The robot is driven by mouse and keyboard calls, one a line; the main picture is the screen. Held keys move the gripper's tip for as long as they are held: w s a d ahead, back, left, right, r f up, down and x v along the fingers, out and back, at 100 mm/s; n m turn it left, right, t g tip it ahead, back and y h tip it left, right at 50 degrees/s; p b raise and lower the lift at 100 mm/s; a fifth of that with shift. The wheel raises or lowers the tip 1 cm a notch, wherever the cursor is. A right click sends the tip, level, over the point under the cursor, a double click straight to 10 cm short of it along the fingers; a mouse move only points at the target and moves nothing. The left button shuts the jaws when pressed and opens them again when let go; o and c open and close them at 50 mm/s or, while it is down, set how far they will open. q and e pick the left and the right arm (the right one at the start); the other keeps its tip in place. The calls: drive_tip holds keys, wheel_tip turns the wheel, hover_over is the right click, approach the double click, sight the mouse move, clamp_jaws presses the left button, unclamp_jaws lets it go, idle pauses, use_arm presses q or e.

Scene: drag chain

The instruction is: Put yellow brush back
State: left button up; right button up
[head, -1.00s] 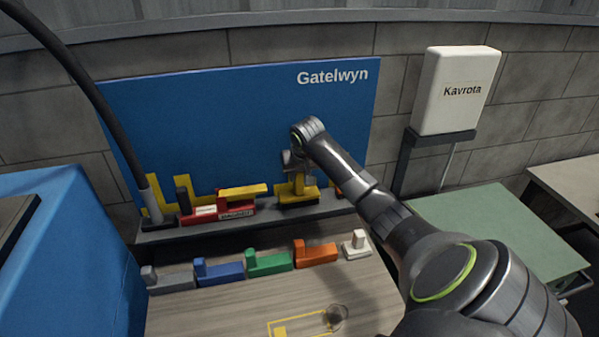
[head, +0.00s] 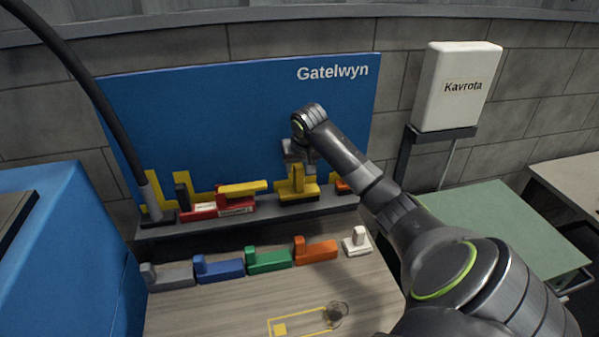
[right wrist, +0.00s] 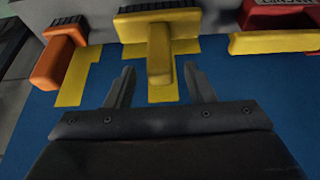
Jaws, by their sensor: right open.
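The yellow brush (head: 298,189) stands on the grey shelf in front of the blue board, its handle pointing up. It also shows in the right wrist view (right wrist: 160,50), with dark bristles under its yellow base and a yellow marking on the board beside it. My right gripper (head: 299,160) is just above the handle. In the right wrist view my gripper (right wrist: 158,82) is open, its fingers on either side of the handle's end with gaps visible. My left gripper is not in view.
On the shelf (head: 270,210), a red holder (head: 203,212) with a yellow piece (head: 243,188) stands left and an orange brush (right wrist: 60,57) right of the yellow brush. Several coloured pieces line the wooden table (head: 220,308) in front.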

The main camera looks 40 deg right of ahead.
drive_tip(key=b+v, duration=0.2)
drive_tip(key=v, duration=0.7)
